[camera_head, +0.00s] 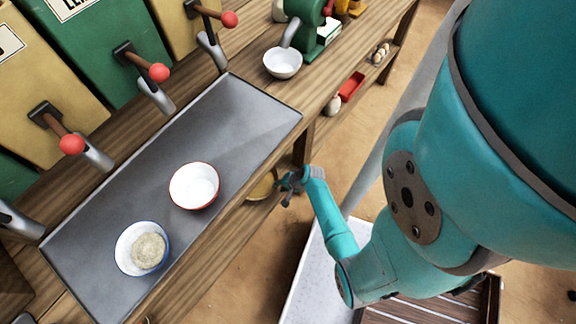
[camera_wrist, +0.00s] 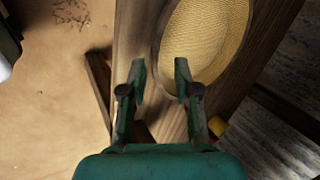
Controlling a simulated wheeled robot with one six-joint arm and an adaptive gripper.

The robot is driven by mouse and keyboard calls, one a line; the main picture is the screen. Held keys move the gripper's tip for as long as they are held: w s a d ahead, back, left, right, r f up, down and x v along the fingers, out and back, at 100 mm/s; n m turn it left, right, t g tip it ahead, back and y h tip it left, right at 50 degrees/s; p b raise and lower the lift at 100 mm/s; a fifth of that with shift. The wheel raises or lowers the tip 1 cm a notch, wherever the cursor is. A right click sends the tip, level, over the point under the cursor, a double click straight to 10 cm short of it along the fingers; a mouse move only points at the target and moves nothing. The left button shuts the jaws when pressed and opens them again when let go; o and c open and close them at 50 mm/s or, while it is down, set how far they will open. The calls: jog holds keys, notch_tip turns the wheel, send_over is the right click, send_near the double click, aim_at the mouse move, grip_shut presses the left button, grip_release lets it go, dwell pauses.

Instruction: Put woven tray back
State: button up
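In the head view my gripper (camera_head: 291,184) is beside the tray, at the counter's front.
On the counter's metal sheet (camera_head: 235,120) stand a red-rimmed bowl (camera_head: 195,186) and a blue-rimmed bowl (camera_head: 141,248) with grainy contents. A white bowl (camera_head: 283,62) is farther back. A red tray (camera_head: 351,86) sits on the lower shelf. A wooden post (camera_head: 303,142) stands close to my gripper.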

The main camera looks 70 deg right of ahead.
jog(key=v, duration=0.7)
jog(key=s+a+r+n+h, duration=0.1)
jog(key=s+a+r+n, duration=0.15)
jog(key=a, duration=0.25)
jog(key=s+a+r+n+t+h, duration=0.1)
jog(key=a+r+n, duration=0.15)
jog(key=a, duration=0.25)
jog(key=s+a+r+n+h, duration=0.1)
jog(key=a+r, duration=0.2)
jog(key=a, duration=0.2)
jog(key=s+a+r+n+t+y, duration=0.1)
jog(key=s+a+r+n+t, duration=0.1)
jog(key=r, duration=0.8)
jog(key=s+a+r+n+t+y, duration=0.1)
jog(key=s+a+r+n+t, duration=0.2)
jog(key=r, duration=0.7)
jog(key=s+a+r+n+t, duration=0.2)
jog(key=a+r+n, duration=0.2)
jog(key=r, duration=0.7)
jog(key=n, duration=0.2)
jog(key=shift+s+n+t+y, duration=0.3)
jog(key=shift+y, duration=0.1)
